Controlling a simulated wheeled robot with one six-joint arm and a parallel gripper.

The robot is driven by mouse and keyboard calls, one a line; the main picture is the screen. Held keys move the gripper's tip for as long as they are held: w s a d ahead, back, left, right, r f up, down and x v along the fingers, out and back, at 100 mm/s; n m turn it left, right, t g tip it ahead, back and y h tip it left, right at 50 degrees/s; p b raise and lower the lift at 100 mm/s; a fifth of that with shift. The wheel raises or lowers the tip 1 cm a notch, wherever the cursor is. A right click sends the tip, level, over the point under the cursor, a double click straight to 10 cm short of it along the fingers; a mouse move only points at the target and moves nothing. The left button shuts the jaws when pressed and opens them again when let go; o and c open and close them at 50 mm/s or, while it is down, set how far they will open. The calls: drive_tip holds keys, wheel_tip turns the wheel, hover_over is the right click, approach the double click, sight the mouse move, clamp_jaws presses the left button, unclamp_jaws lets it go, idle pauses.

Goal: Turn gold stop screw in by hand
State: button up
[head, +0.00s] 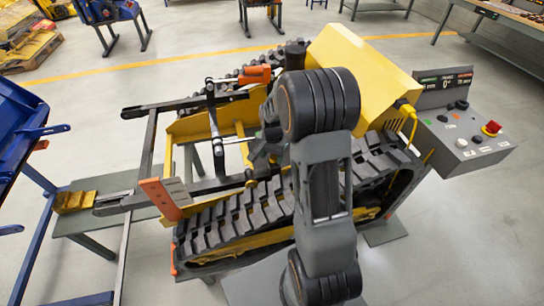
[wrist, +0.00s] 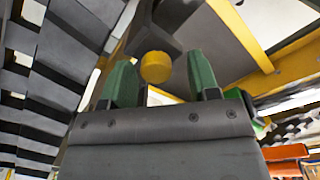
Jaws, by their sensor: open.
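The gold stop screw (wrist: 156,67) shows in the wrist view as a round yellow-gold head below a dark grey bracket (wrist: 170,25). My gripper (wrist: 160,76) is open, with one green fingertip on each side of the screw head. There is a visible gap between the head and each finger, wider on the right. I cannot tell how deep the head sits between the fingers. In the head view my own arm covers the screw, and the gripper is largely hidden behind it.
The yellow tracked carrier (head: 340,62) stands around the work spot, with its near track (head: 240,210) close to my arm. A grey control box (head: 462,135) with a red button is at right. Open floor lies beyond.

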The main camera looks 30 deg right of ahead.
drive_tip(key=n, duration=0.4)
drive_tip(key=shift+s+d, duration=0.1)
drive_tip(key=n, duration=0.3)
drive_tip(key=shift+n, duration=0.4)
drive_tip(key=n, duration=0.6)
drive_tip(key=shift+n, duration=0.3)
drive_tip(key=shift+f, duration=0.1)
drive_tip(key=c, duration=0.8)
drive_tip(key=m, duration=0.7)
drive_tip(key=shift+m, duration=1.4)
